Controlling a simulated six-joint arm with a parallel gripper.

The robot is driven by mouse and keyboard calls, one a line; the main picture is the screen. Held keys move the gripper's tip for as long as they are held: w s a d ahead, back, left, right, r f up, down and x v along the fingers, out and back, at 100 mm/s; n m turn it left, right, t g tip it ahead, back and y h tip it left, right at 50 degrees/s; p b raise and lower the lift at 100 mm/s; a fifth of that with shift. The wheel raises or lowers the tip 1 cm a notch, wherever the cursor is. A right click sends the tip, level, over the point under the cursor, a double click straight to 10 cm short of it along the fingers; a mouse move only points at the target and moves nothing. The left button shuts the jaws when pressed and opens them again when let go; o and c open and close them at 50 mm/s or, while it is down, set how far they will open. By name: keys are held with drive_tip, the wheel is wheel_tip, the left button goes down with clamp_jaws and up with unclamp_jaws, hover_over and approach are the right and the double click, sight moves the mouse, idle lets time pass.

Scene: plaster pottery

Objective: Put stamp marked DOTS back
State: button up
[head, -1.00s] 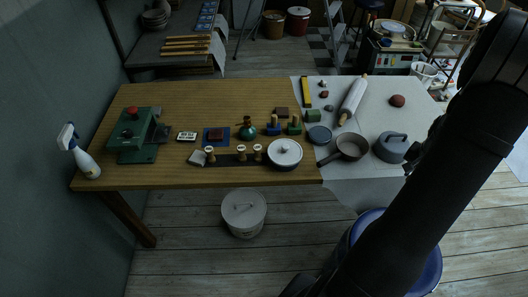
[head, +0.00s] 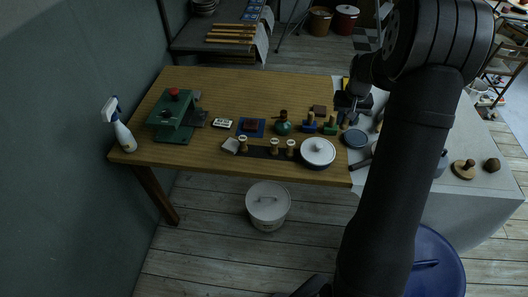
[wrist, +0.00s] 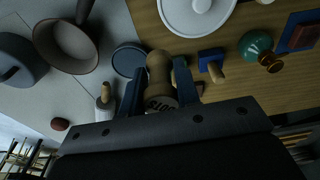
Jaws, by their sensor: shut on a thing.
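My gripper (head: 349,108) is over the right part of the table in the head view. In the wrist view my gripper (wrist: 160,88) is shut on a pale wooden stamp (wrist: 159,68), whose band bears dark letters that seem to read DOTS upside down. In the head view the held stamp is too small and dark to make out. A dark rack (head: 259,152) lies along the table's front edge. It holds three wooden stamps: one at the left (head: 242,144) and two at the right (head: 274,146) (head: 291,147). A gap lies between the left one and the other two.
A white lidded pot (head: 318,151) stands just right of the rack, and a grey-white lump (head: 230,145) lies just left of it. Behind are a green bottle (head: 283,123), a blue block (head: 308,123) and a green block (head: 330,125). A blue disc (head: 355,138) lies near my gripper.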

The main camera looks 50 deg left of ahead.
drive_tip(key=s+a+f+n+g, duration=0.1)
drive_tip(key=s+a+f+n, duration=0.25)
drive_tip(key=s+a, duration=0.65)
drive_tip(key=s+a+f+n, duration=0.2)
drive_tip(key=s+a+n, duration=0.3)
drive_tip(key=s+a, duration=0.55)
drive_tip(key=f, duration=0.1)
drive_tip(key=s+d+f, duration=0.1)
drive_tip(key=d+f, duration=0.1)
drive_tip(key=f, duration=0.1)
drive_tip(key=shift+s, duration=0.35)
drive_tip(key=shift+f, duration=2.25)
drive_tip(key=shift+f, duration=0.1)
drive_tip(key=o, duration=0.8)
drive_tip(key=shift+o, duration=0.2)
